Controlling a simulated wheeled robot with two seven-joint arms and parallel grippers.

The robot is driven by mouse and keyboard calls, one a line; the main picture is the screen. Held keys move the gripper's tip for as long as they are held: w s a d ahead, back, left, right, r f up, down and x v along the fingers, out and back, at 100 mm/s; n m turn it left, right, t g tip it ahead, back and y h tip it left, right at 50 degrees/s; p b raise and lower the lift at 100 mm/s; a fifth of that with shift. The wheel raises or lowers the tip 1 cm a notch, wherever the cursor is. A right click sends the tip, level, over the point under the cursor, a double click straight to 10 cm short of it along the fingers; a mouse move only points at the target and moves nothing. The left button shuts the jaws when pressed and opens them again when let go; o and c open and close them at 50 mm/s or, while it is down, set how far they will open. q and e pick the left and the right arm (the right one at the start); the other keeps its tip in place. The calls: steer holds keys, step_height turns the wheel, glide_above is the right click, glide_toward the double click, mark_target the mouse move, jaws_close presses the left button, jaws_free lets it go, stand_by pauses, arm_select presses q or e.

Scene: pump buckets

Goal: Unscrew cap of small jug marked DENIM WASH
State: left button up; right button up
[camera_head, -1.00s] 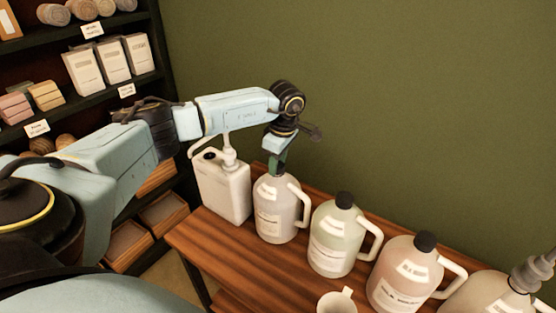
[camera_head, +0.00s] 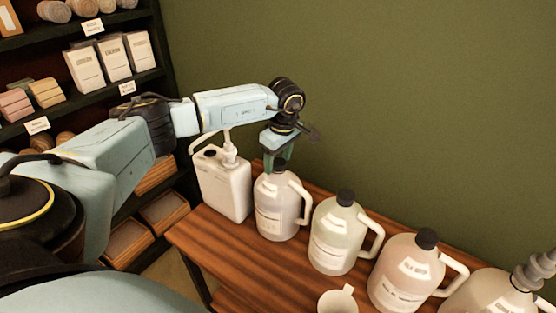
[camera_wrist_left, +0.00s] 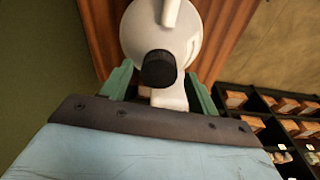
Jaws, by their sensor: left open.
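A clear jug (camera_head: 276,210) with a white side handle and a dark cap (camera_head: 280,165) stands on the wooden bench, left of two similar jugs. Its label is too small to read, so I cannot tell whether it is the DENIM WASH jug. My left gripper (camera_head: 280,161) points down at this cap, its green fingers apart at either side of it. In the left wrist view the black cap (camera_wrist_left: 159,69) appears between the open fingers, near their tips, with the pale jug (camera_wrist_left: 185,40) behind it. Contact cannot be told. My right gripper is not clearly seen.
A white pump canister (camera_head: 222,188) stands close on the left. A greenish jug (camera_head: 338,240) and a pinkish jug (camera_head: 405,275) stand on the right, beside another container at the edge. A white cup (camera_head: 337,301) is in front. The bench's (camera_head: 215,238) front left is bare.

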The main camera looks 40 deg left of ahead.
arm_select(q)
steer(key=m+b, duration=0.1)
steer(key=m, duration=0.6)
steer(key=shift+f+t, duration=0.1)
steer(key=shift+t, duration=0.3)
steer(key=m+b, duration=0.1)
steer(key=m, duration=0.4)
steer(key=shift+h, duration=0.4)
steer(key=shift+c, duration=0.3)
steer(key=c, duration=1)
steer(key=shift+c, duration=0.2)
